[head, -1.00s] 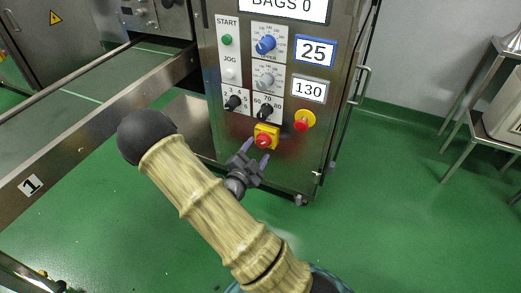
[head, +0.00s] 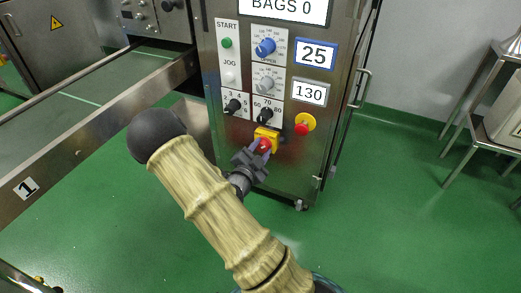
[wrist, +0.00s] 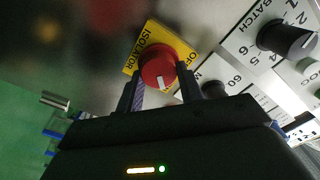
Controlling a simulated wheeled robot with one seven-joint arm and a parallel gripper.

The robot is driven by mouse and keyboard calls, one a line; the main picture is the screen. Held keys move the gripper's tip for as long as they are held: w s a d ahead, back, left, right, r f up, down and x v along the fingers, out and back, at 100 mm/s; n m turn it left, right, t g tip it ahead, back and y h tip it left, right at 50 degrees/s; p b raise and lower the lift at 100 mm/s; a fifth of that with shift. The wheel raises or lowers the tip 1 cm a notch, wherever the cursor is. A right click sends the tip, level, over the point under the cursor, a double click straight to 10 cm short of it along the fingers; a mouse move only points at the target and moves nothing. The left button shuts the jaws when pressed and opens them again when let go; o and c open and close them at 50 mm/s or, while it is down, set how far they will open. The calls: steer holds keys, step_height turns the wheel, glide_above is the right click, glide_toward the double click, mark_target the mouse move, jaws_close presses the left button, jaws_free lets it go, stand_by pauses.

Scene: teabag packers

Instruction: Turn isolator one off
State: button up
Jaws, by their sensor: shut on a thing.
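The isolator is a red rotary knob (wrist: 158,68) on a yellow plate (wrist: 186,52) lettered ISOLATOR, with OFF at one corner in the wrist view. In the head view, the isolator's yellow plate (head: 267,134) is low on the front of the steel cabinet. My gripper (head: 261,150) is at the knob. In the wrist view my gripper (wrist: 160,88) has one finger on each side of the red knob, shut on it. A white mark shows on the knob face. Part of the knob is hidden by the fingers in the head view.
The cabinet (head: 232,140) also carries several black and coloured dials, a green START button (head: 227,43) and a red emergency stop (head: 302,129) on yellow, right of the isolator. A conveyor (head: 110,110) runs to the left.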

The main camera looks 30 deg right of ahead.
steer(key=shift+r+n+p, duration=0.1)
steer(key=shift+n+p, duration=0.3)
steer(key=shift+p, duration=0.05)
steer(key=n+p, duration=0.3)
steer(key=shift+r+p, duration=0.15)
steer(key=shift+p, duration=0.15)
steer(key=n+p, duration=0.4)
steer(key=n, duration=0.1)
steer(key=shift+w+a, duration=0.15)
steer(key=n+p, duration=0.3)
steer(key=n, duration=0.1)
steer(key=shift+p, duration=0.4)
steer(key=n, duration=0.1)
steer(key=n+p, duration=0.1)
steer(key=n, duration=0.1)
steer(key=n+p, duration=0.1)
steer(key=n, duration=0.1)
steer(key=shift+w+a+f, duration=0.1)
steer(key=shift+w+f, duration=0.05)
steer(key=shift+f, duration=0.15)
steer(key=o, duration=1)
